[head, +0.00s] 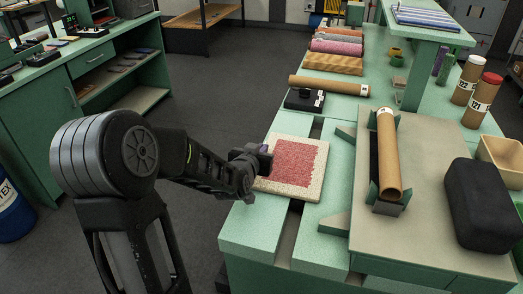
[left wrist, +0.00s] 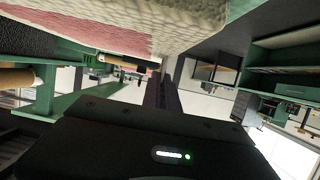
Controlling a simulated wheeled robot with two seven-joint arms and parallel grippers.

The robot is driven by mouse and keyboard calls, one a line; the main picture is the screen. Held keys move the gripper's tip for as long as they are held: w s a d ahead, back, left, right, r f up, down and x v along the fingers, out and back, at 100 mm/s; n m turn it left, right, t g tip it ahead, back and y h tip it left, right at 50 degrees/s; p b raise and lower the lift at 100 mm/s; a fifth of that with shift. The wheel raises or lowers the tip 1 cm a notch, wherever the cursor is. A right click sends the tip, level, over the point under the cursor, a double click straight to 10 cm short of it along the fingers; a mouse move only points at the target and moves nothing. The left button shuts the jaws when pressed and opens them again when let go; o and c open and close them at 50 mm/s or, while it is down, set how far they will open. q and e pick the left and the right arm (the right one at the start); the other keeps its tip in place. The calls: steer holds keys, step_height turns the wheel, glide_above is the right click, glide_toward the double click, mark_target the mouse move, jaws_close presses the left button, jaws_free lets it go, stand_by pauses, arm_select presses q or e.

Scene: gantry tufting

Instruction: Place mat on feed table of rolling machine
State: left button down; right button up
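The mat (head: 292,166) is a cream square with a red middle. In the head view it lies flat over the green slatted feed table (head: 262,232), close to the table's left edge. I cannot tell whether it rests fully on the slats. My left gripper (head: 264,160) is at the mat's left edge, its fingers close together and apparently shut on that edge. In the left wrist view the mat (left wrist: 120,30) fills the top, and the dark fingers (left wrist: 165,88) reach up to its edge. My right gripper is not in view.
A black rounded case (head: 481,203) lies farther right. Another tube (head: 328,85), a black box (head: 304,99) and several rolled mats lie behind.

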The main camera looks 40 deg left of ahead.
arm_select(q)
steer(key=c, duration=2.1)
jaws_free()
steer(key=shift+f, duration=0.1)
steer(key=o, duration=0.5)
steer(key=shift+c, duration=0.2)
steer(key=shift+s+d+r, duration=0.15)
steer(key=shift+s+r, duration=0.2)
steer(key=shift+s, duration=0.2)
steer(key=b+v, duration=0.1)
steer(key=v, duration=0.6)
steer(key=shift+s, duration=0.3)
steer(key=s+b, duration=0.2)
steer(key=b, duration=0.4)
steer(key=shift+s+d, duration=0.1)
steer(key=shift+s+d+r+b, duration=0.35)
steer(key=shift+r+b, duration=0.1)
steer(key=shift+b, duration=0.2)
steer(key=shift+d+r, duration=0.15)
steer(key=shift+r, duration=0.05)
